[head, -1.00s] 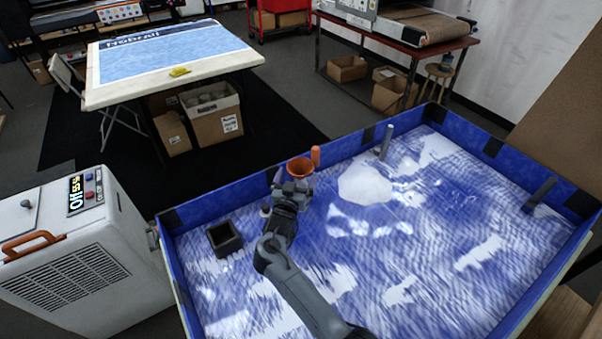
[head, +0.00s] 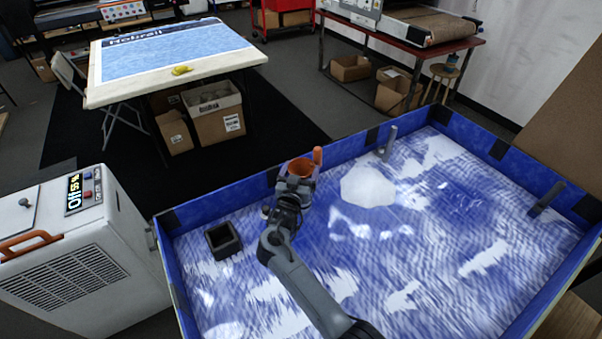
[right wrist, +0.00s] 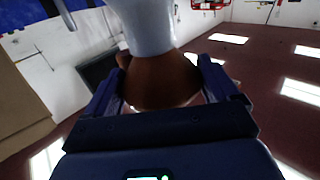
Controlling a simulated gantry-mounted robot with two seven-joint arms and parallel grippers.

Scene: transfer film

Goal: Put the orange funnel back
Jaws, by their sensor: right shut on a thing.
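The orange funnel (head: 301,167) is at the near-left part of the tank's far wall in the head view, its bowl facing up. My right gripper (head: 296,187) is shut on it from the near side and hides its lower part. In the right wrist view the funnel (right wrist: 163,80) shows brownish orange between the two fingers, with a pale, blurred cylinder above it. A short orange upright piece (head: 317,156) stands at the bowl's right side; I cannot tell whether it belongs to the funnel. My left gripper is not in view.
The blue-walled tank (head: 462,130) holds rippled blue water with a white patch (head: 368,186). A small black square box (head: 223,240) is at its left. Grey posts (head: 388,144) stand at the walls. A white machine (head: 75,250) is left; a table (head: 170,85) stands behind.

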